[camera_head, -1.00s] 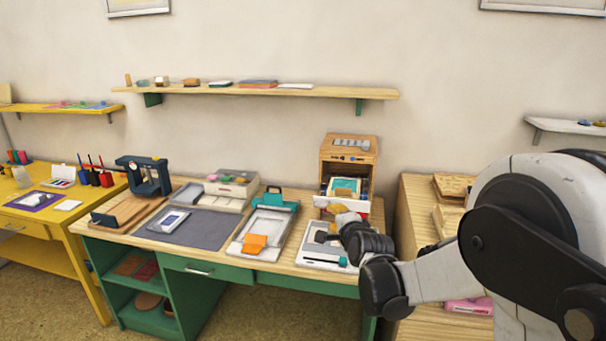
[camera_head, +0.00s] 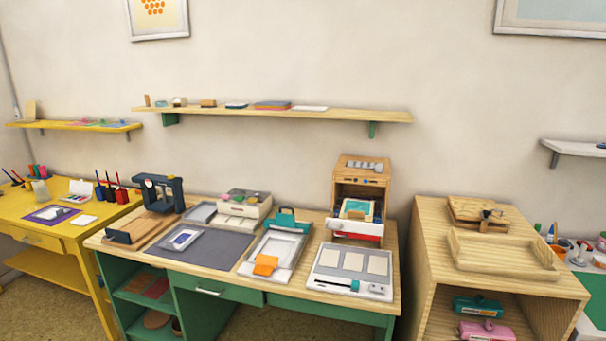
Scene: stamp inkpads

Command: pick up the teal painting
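A small flat piece with a teal border and a pale yellowish middle (camera_head: 356,209) leans in the open lower part of a wooden cabinet (camera_head: 361,171). It is the only thing here that looks like a teal painting, but it is too small to make out its picture. A drawer front in white and red (camera_head: 355,231) sits below it. My gripper and arm are not in view, so I cannot see whether the gripper holds anything.
The cabinet stands at the back right of a green-legged desk (camera_head: 225,285). A white tray with pale cards (camera_head: 352,270) lies before it. A teal-clipped tray (camera_head: 275,246) is to its left. A wooden shelf unit (camera_head: 440,240) stands right, beyond a gap.

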